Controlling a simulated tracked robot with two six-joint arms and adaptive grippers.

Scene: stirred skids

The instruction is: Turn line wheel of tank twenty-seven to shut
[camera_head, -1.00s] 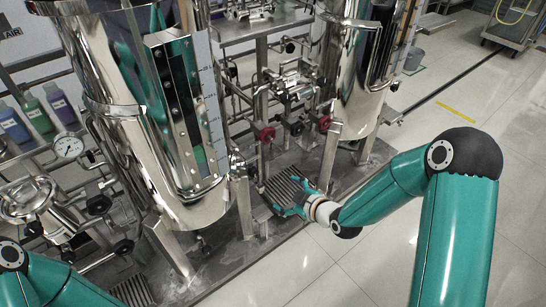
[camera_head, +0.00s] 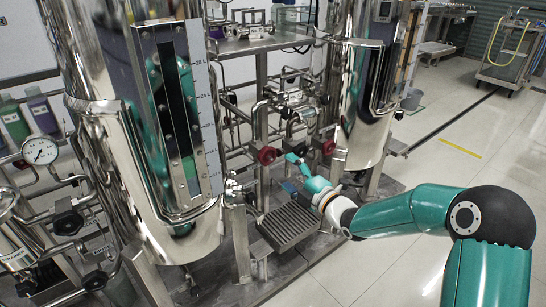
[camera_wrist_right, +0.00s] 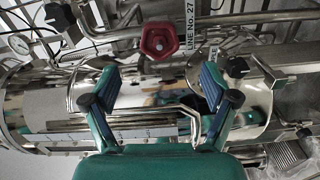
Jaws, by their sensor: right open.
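A red hand wheel (camera_wrist_right: 160,41) is at the top middle of the right wrist view. A label reading "LINE No. 27" (camera_wrist_right: 190,28) stands just right of it. My right gripper (camera_wrist_right: 158,80) is open and empty, with its two fingers apart below the wheel in that picture and not touching it. In the head view, my right gripper (camera_head: 297,166) is close to two red wheels, the left one (camera_head: 267,155) and the right one (camera_head: 328,147). Their labels cannot be read there. My left gripper is out of view.
A large steel tank (camera_head: 120,130) with a level scale stands left of the wheels, and another tank (camera_head: 365,110) stands behind right. Pipes and valves crowd the skid between them. A grated step (camera_head: 289,226) lies below my right gripper.

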